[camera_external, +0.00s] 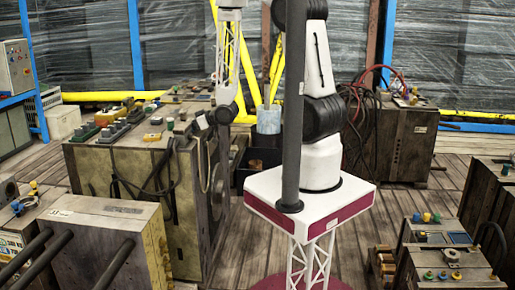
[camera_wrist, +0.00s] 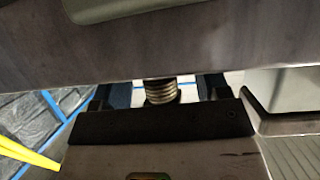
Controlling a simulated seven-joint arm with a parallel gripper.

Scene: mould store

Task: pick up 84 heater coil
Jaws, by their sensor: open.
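A ribbed, brass-coloured coil (camera_wrist: 161,91), which looks like the heater coil, shows in the middle of the wrist view. Its top is hidden behind a broad grey surface and its lower end meets a dark bar. Dark upright pieces stand on both sides of it, apart from it; they may be my fingers, but I cannot tell. In the external view my gripper (camera_external: 204,121) is open at the right edge of the large mould block's top. I cannot pick out the coil or its number there.
The mould block (camera_external: 120,170) carries several small coloured parts on top, and cables hang down its front. A dark bin (camera_external: 258,163) stands on the floor behind my base. More heavy blocks stand at the right and front left. A yellow bar shows in the wrist view (camera_wrist: 25,152).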

